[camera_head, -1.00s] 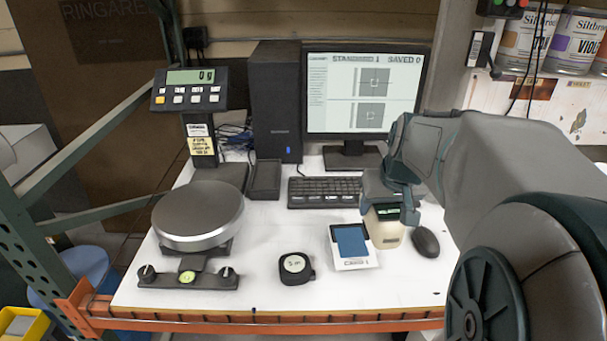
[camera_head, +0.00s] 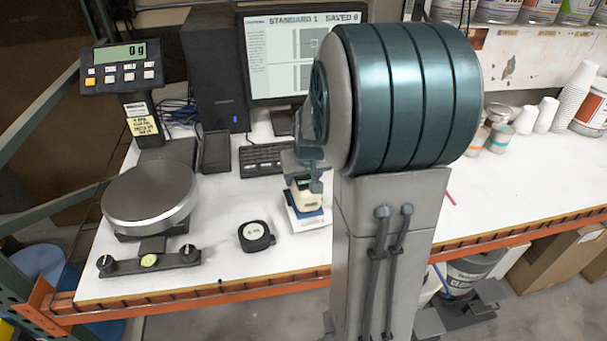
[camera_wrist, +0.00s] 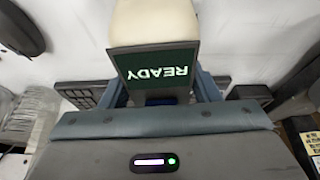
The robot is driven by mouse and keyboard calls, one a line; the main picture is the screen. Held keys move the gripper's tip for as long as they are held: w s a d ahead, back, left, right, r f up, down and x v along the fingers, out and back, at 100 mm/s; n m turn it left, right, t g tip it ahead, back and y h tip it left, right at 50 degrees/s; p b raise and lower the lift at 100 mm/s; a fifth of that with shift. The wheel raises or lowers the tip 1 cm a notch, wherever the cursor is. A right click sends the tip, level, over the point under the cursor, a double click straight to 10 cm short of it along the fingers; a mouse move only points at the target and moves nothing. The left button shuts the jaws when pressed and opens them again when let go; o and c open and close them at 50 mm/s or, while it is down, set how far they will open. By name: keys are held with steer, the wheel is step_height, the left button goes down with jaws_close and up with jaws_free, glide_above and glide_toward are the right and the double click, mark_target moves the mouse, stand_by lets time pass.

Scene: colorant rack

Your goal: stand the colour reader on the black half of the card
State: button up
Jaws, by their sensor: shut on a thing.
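The colour reader (camera_head: 305,194) is a small cream device with a dark screen. In the wrist view its screen (camera_wrist: 156,72) reads READY, upside down. My gripper (camera_head: 306,178) is shut on it, one finger on each side. The reader is upright over the card (camera_head: 310,225), whose white front edge and a strip of blue patch show below it. I cannot tell whether the reader touches the card or hangs just above it. The rest of the card is hidden, and I see no black half.
A scale with a round metal plate (camera_head: 150,197) stands further left. The keyboard (camera_head: 263,159) and monitor (camera_head: 262,60) are behind. My arm hides the bench right of the card; cups (camera_head: 547,113) stand far right.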

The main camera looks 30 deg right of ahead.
steer(key=shift+f, duration=0.1)
steer(key=o, duration=1.5)
steer(key=shift+c, duration=0.2)
steer(key=shift+r, duration=0.3)
steer(key=v, duration=1)
steer(key=shift+s+r+b, duration=0.1)
steer(key=shift+s+b, duration=0.05)
steer(key=shift+b, duration=0.2)
steer(key=shift+s+a+r, duration=0.15)
steer(key=shift+s+r, duration=0.15)
steer(key=shift+r, duration=0.25)
steer(key=s+a+f+n, duration=0.1)
steer(key=s+a+f, duration=0.1)
steer(key=s+a, duration=0.4)
steer(key=s+a+f+n+g+y, duration=0.1)
steer(key=s+a+f, duration=0.1)
steer(key=s+a, duration=0.4)
steer(key=s, duration=0.3)
steer(key=shift+a+f, duration=0.3)
